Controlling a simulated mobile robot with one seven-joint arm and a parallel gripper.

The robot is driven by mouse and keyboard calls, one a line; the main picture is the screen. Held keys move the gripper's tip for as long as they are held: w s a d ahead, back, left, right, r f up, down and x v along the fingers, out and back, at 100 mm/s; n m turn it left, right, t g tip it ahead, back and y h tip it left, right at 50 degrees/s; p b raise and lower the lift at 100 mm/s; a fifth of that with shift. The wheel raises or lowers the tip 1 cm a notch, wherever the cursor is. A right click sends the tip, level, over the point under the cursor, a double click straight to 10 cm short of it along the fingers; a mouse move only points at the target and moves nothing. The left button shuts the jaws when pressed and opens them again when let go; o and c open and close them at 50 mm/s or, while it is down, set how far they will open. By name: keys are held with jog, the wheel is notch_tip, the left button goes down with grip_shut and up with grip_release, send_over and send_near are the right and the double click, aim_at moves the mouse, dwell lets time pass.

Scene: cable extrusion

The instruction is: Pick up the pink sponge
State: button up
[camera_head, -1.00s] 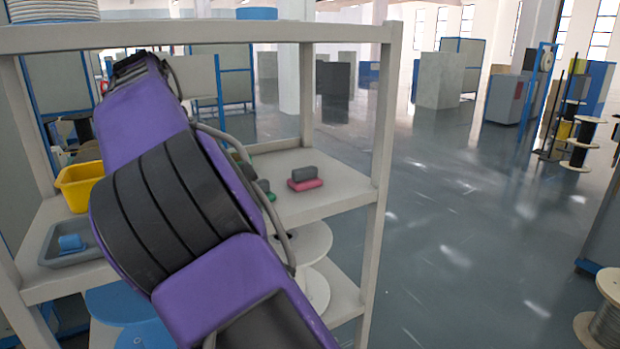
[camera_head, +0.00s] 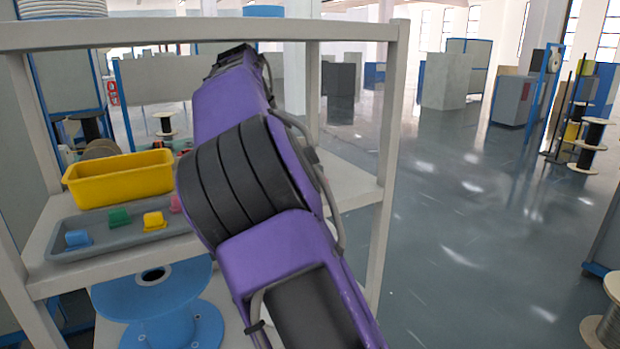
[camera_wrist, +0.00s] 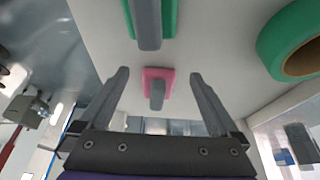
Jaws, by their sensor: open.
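The pink sponge (camera_wrist: 168,77) lies on the pale shelf board in the wrist view, with a grey block-like part on it. My gripper (camera_wrist: 156,76) is open, its two dark fingers on either side of the sponge in the picture, with a gap on both sides. The fingers do not appear to touch it; how far they are from it along the view is hard to tell. In the head view my purple arm hides the sponge and my gripper.
A green sponge (camera_wrist: 167,17) with a grey part lies beyond the pink one. A green tape roll (camera_wrist: 268,45) is at the right. In the head view, a yellow bin (camera_head: 120,183) and a grey tray (camera_head: 75,250) with small coloured pieces stand left. A shelf post (camera_head: 388,150) rises right of my arm.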

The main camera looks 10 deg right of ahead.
jog(key=d, duration=0.1)
jog(key=w+d, duration=0.1)
jog(key=d, duration=0.3)
jog(key=shift+w+f, duration=0.3)
jog(key=shift+f, duration=0.25)
jog(key=shift+d, duration=0.1)
grip_shut()
jog(key=shift+r, duration=0.3)
jog(key=s+d+b, duration=0.2)
jog(key=s, duration=0.6)
jog(key=s+d+b, duration=0.2)
jog(key=s+d, duration=0.1)
jog(key=s, duration=0.6)
jog(key=shift+d, duration=0.25)
